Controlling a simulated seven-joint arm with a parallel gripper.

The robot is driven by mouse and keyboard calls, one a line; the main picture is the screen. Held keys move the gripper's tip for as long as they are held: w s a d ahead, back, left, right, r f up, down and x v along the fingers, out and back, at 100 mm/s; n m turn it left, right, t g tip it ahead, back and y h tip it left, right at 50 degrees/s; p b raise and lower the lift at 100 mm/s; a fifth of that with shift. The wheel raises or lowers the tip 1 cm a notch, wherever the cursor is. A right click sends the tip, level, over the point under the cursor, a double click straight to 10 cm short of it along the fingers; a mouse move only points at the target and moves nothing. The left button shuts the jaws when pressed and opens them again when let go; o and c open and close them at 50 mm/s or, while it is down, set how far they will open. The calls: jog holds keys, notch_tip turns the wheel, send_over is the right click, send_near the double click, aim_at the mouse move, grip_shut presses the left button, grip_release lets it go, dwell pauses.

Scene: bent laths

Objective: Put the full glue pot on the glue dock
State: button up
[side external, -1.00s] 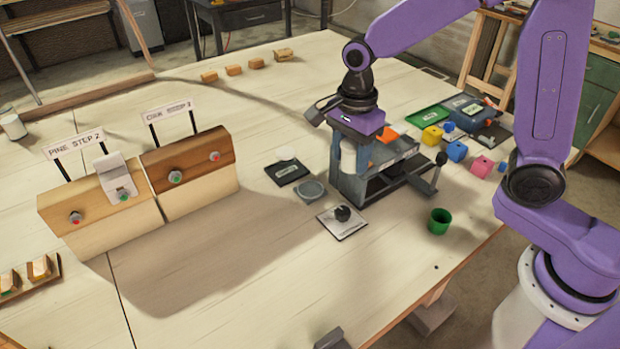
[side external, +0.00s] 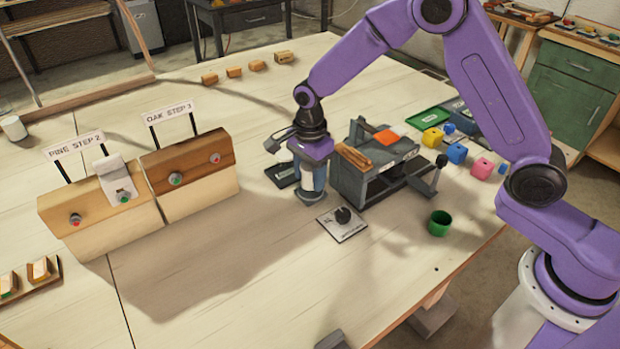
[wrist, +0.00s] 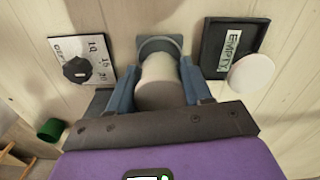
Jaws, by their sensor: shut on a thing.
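My gripper (side external: 312,180) points down and is shut on a white cylindrical glue pot (wrist: 160,85), with a blue finger on each side of it in the wrist view. The pot is upright over the round grey glue dock (side external: 308,198). The dock (wrist: 160,45) also shows beyond the pot in the wrist view. I cannot tell whether the pot's base touches the dock. My fingers and the pot hide most of the dock's top.
A black tray marked EMPTY (wrist: 228,45) lies beside the dock, with a white round thing (wrist: 251,73) at its edge. A dial plate (side external: 342,224) is on the other side. A grey box-like fixture (side external: 372,185) holding wood strips stands close by. A green cup (side external: 439,223) is farther right.

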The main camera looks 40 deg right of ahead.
aim_at(310, 166)
jog(key=shift+f, duration=0.8)
jog(key=shift+f, duration=0.1)
jog(key=o, duration=1)
jog(key=shift+o, duration=0.2)
notch_tip(310, 166, up, 12)
jog(key=shift+f, duration=0.15)
jog(key=shift+r, duration=0.3)
jog(key=shift+s, duration=0.1)
